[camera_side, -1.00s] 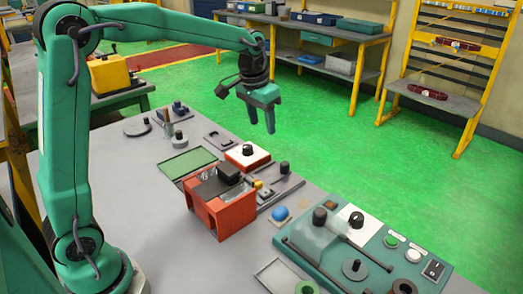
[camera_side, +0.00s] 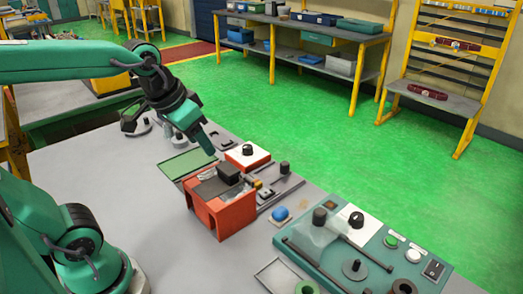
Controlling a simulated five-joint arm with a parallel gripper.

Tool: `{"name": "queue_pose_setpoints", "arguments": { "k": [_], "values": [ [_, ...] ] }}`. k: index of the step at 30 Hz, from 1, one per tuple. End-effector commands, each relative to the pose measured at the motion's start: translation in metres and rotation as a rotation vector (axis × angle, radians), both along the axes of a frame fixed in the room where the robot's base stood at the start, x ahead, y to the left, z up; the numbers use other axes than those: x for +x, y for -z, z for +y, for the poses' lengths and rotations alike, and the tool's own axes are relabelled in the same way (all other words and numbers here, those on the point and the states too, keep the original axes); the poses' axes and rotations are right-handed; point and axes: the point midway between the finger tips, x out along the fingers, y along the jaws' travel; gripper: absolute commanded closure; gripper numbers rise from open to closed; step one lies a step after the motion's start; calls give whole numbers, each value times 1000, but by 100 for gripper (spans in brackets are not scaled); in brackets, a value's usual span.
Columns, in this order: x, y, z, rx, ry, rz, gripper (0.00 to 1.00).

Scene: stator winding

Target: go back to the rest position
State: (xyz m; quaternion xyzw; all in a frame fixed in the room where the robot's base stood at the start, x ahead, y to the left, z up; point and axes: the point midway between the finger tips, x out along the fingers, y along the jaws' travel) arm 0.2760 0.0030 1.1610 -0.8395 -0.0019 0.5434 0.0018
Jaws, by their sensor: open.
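My gripper (camera_side: 203,140) hangs in the air over the far left part of the grey bench (camera_side: 140,195). It is tilted, with its green fingers pointing down and to the right. One finger overlaps the other in this view; the jaws are open and nothing shows between them. The fingertips appear just above and behind the green flat plate (camera_side: 186,164) and left of the white-topped red box with a black knob (camera_side: 247,152). The red fixture (camera_side: 222,208) with a dark block on top stands nearer the camera, apart from my gripper.
A teal control panel (camera_side: 335,245) with knobs and buttons sits at the bench's right. A blue knob (camera_side: 280,214) and small parts lie between. Discs and small parts stand behind my gripper. The green floor (camera_side: 300,110) beyond is clear up to a workbench (camera_side: 320,25) and yellow rack (camera_side: 440,60).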

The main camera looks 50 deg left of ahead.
Motion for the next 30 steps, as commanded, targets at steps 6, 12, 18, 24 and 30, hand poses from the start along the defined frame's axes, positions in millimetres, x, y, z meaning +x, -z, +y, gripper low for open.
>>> {"name": "queue_pose_setpoints", "arguments": {
  "k": [6,12,18,24,30],
  "values": [
    [-35,13,-2,-3,1,-47,51],
    [-50,21,-3,-5,1,-68,51],
    [-52,23,-4,-5,1,-70,51],
    [-52,23,-3,-5,1,-70,51],
    [-52,23,-3,-5,1,-70,51]
  ]
}}
